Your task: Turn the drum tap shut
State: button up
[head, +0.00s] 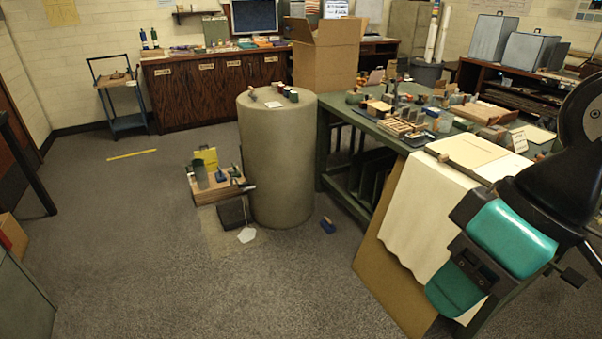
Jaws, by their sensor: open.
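The drum (285,170) is a tall grey-beige cylinder standing upright on the carpet, left of the green worktable. A small dark fitting (247,187) sits low at the drum's left side, beside a cluttered wooden tray, and looks like the tap. It is too small to tell how its handle is turned. My black and teal arm (512,238) fills the right edge, in front of the table and well apart from the drum. I cannot make out my gripper's fingers in this view.
The wooden tray (208,197) with a yellow item stands against the drum's left side, above a dark box (232,213). The crowded green table (352,200) blocks the right. Open carpet lies in front and left.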

aim_at(243, 184)
jog(key=z, duration=0.4)
jog(key=i, duration=0.75)
jog(key=u, duration=0.45)
jog(key=i, duration=0.85)
jog(key=u, duration=1.55)
jog(key=i, duration=2.2)
jog(key=z, duration=0.7)
